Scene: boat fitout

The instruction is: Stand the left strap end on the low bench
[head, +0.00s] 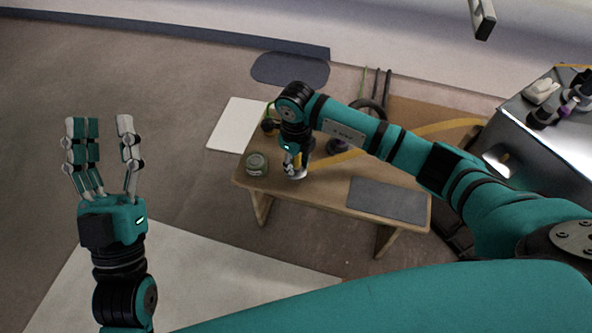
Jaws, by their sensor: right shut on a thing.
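The low bench (320,190) is a wooden table in the middle of the head view. A yellow strap (440,128) runs from the metal case side, passes behind my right arm, and comes down to the bench's left part. My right gripper (294,171) points down at the bench's left part and is shut on the left strap end, which is mostly hidden by the fingers. A pale round shape shows under the fingertips; whether it touches the bench is hard to tell. My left gripper (103,135) is open and empty, over the floor left of the bench.
A green-grey round tin (257,163) stands close left of my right gripper. A dark grey mat (387,200) lies on the bench's right front. A metal case (545,135) with small items stands at right. A white board (236,124) lies behind left.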

